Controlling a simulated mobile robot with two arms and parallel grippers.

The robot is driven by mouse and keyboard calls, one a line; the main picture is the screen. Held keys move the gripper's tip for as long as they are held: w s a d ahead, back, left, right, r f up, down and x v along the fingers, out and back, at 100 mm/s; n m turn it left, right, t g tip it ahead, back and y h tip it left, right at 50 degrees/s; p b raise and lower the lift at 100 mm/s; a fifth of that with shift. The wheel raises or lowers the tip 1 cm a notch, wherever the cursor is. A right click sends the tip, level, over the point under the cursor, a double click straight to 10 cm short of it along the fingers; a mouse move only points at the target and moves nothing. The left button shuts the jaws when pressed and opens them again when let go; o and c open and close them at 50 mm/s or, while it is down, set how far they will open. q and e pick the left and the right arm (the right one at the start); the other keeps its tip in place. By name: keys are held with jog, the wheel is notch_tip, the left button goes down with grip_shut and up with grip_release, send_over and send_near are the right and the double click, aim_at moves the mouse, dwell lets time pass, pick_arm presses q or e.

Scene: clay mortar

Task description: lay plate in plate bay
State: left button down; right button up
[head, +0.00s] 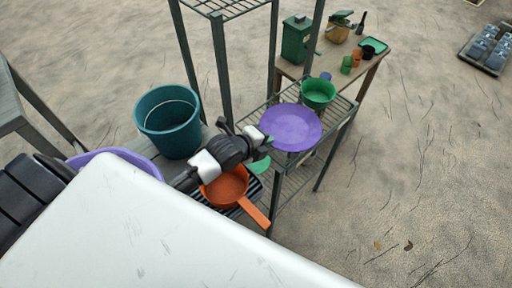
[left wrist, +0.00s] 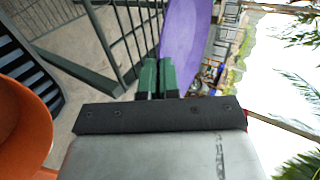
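A purple plate (head: 291,127) is at the tip of my left gripper (head: 265,142), over the wire shelf rack (head: 290,163). In the left wrist view the plate (left wrist: 187,40) shows as a steep purple sheet rising beyond the green fingers (left wrist: 157,78). The fingers are close together, and the plate's near edge is at them; the exact grip line is hidden. The plate covers part of the rack beneath it. I cannot make out a marked plate bay. My right gripper is not in view.
A green bowl (head: 318,92) stands on the rack just behind the plate. An orange pan (head: 226,187) sits below my left wrist, next to a teal bucket (head: 168,121). Rack posts (head: 221,70) rise behind. A table beyond holds a green canister (head: 296,39). Open ground lies to the right.

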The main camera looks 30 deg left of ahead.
pick_arm(q)
notch_tip(320, 180, down, 6)
jog(key=s+a, duration=0.1)
jog(key=a, duration=0.1)
jog(key=shift+a, duration=0.35)
jog(key=shift+s, duration=0.1)
jog(key=c, duration=1.4)
grip_release()
jog(key=shift+o, duration=0.2)
jog(key=shift+p, duration=0.3)
jog(key=v, duration=1.2)
